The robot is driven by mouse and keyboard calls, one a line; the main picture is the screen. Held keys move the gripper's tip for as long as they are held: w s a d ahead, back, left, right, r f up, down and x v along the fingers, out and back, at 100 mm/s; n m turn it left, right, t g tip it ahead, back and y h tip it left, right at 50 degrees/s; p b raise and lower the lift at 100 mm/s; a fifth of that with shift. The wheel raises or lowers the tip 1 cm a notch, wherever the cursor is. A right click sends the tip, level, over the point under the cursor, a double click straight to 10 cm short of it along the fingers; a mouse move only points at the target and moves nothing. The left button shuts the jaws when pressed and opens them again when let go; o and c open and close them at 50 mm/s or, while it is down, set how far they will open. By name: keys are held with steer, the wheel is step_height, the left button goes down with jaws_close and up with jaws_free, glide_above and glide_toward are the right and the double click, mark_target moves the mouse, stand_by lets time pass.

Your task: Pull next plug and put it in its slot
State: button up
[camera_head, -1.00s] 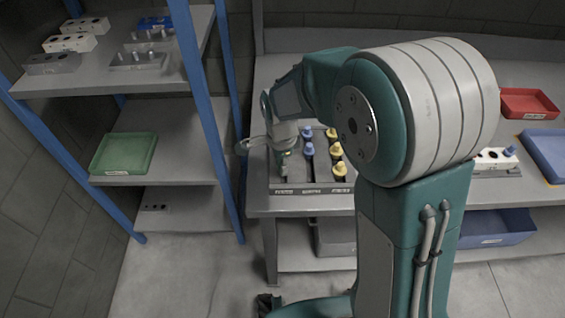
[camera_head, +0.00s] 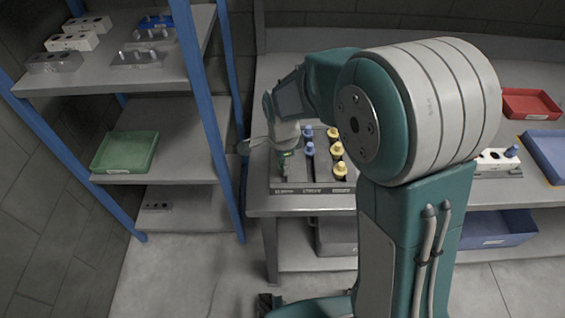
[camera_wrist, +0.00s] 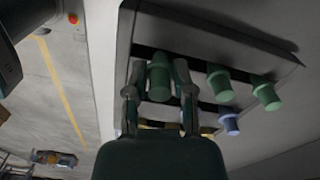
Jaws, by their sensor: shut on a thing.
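A dark grey plug rack (camera_head: 310,185) stands on the bench, with labels along its front edge. Blue plugs (camera_head: 309,149) stand in its middle row and yellow plugs (camera_head: 338,150) in the right row. My gripper (camera_head: 284,158) is over the left row. In the wrist view my gripper (camera_wrist: 160,100) is shut on a green plug (camera_wrist: 159,78), one finger on each side. Other green plugs (camera_wrist: 220,85) stand beside it, with a blue plug (camera_wrist: 229,122) nearer and a yellow one partly hidden. I cannot tell whether the held plug is still seated.
A white block (camera_head: 493,160) with a blue plug in it stands on the bench at right, partly behind my arm. A red tray (camera_head: 529,103) and a blue tray (camera_head: 548,152) lie nearby. A shelf at left holds slotted blocks (camera_head: 70,42) and a green tray (camera_head: 125,152).

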steer(key=shift+f, duration=0.2)
steer(key=o, duration=0.8)
steer(key=shift+o, duration=0.2)
step_height(320, 180, up, 12)
steer(key=shift+a+f, duration=0.1)
steer(key=shift+a, duration=0.05)
steer(key=s+d+r+n+t, duration=0.2)
steer(key=s+d+n, duration=0.4)
steer(key=s, duration=0.3)
steer(key=s+d+r+n+t, duration=0.3)
steer(key=s+d+n, duration=0.4)
steer(key=s, duration=0.3)
steer(key=shift+r+n+t, duration=0.3)
steer(key=shift+r+n, duration=0.5)
steer(key=shift+r, duration=0.05)
